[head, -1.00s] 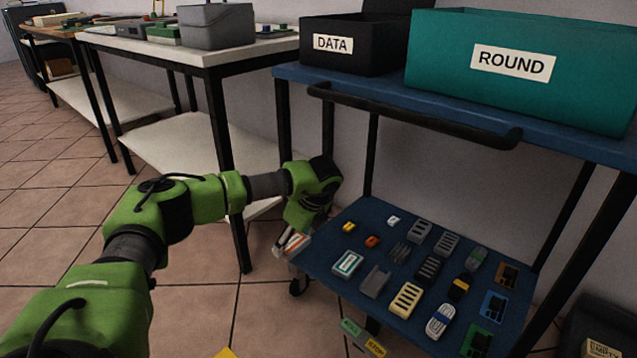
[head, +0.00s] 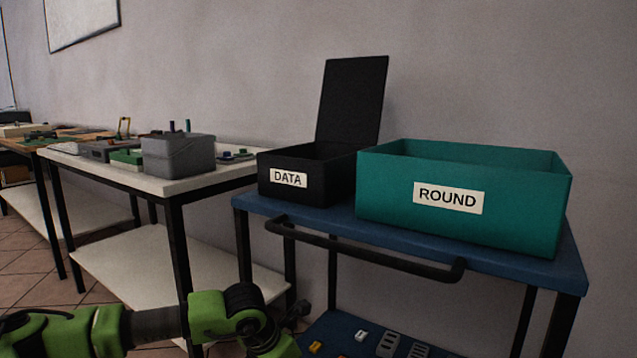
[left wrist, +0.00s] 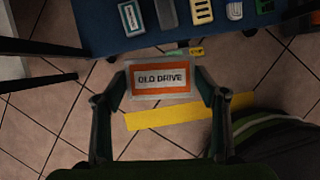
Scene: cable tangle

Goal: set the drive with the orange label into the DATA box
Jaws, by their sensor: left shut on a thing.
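The drive with the orange label (left wrist: 160,91), marked "OLD DRIVE", is in the left wrist view between the fingers of my left gripper (left wrist: 160,92), which is shut on it. In the head view my left arm reaches in at the bottom, and the gripper and drive are out of frame. The black DATA box (head: 316,178) stands on the blue cart's top shelf (head: 340,229), its lid (head: 353,100) raised at the back. Its inside floor is hidden. My right gripper is not in view.
A teal ROUND box (head: 520,220) stands right of the DATA box. A black handle bar (head: 370,256) runs along the cart's front. A white table (head: 110,176) with a grey container (head: 178,156) stands left. Several parts lie on the lower shelf (left wrist: 100,35).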

